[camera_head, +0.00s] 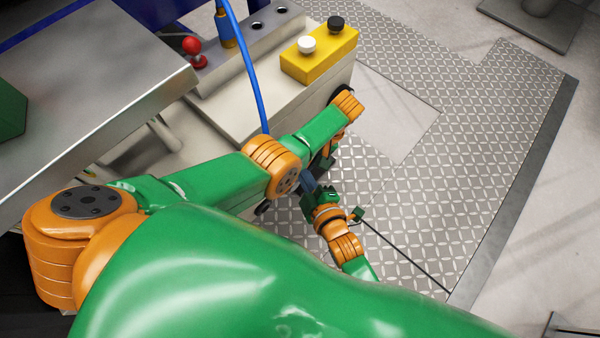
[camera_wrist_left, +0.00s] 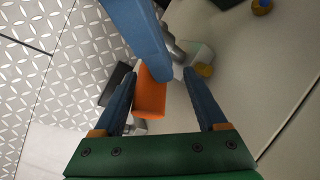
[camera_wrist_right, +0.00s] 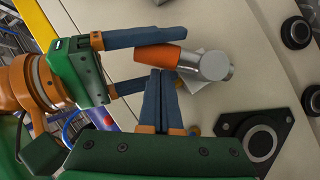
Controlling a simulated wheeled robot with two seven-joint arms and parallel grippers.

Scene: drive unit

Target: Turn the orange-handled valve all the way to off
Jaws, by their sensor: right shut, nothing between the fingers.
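The valve's orange handle (camera_wrist_right: 160,55) sticks out from its grey metal body (camera_wrist_right: 214,62) on the pale panel. In the left wrist view the orange handle (camera_wrist_left: 151,92) lies between the spread blue fingers of my left gripper (camera_wrist_left: 158,78), with gaps on both sides. The left gripper (camera_wrist_right: 128,62) also shows in the right wrist view, one finger on each side of the handle. My right gripper (camera_wrist_right: 161,76) is shut and empty, its fingertips just below the handle; touching or apart, I cannot tell. In the head view my arms hide the valve.
The pale machine carries a yellow box (camera_head: 320,55) with black and white buttons, a red knob (camera_head: 192,45) and a blue cable (camera_head: 245,65). Round black fittings (camera_wrist_right: 262,140) sit on the panel near the valve. Patterned floor plate (camera_head: 480,110) lies clear to the right.

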